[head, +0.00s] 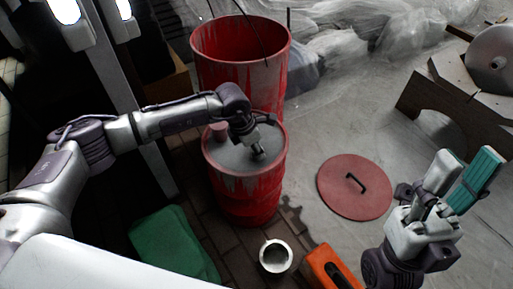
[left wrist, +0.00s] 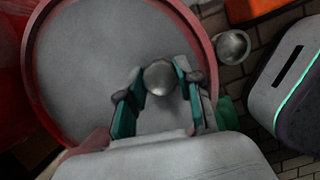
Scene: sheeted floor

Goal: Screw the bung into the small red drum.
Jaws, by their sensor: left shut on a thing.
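The small red drum (head: 247,195) stands upright with a grey top and a red rim; its rim also shows in the left wrist view (left wrist: 42,95). My left gripper (head: 259,153) is over the drum's top. In the left wrist view my left gripper (left wrist: 158,88) is shut on the bung, a round, shiny metal piece (left wrist: 160,77) between its teal pads. The bung is over the grey top; whether it touches or sits in a hole is hidden. My right gripper (head: 464,172) is open and empty at the right, away from the drum.
A large open red drum (head: 240,75) stands behind. A red lid with a black handle (head: 340,195) lies to the right. A metal cup (head: 275,268), an orange case (head: 322,262) and a green bag (head: 170,248) are in front. A wooden stand (head: 450,85) is far right.

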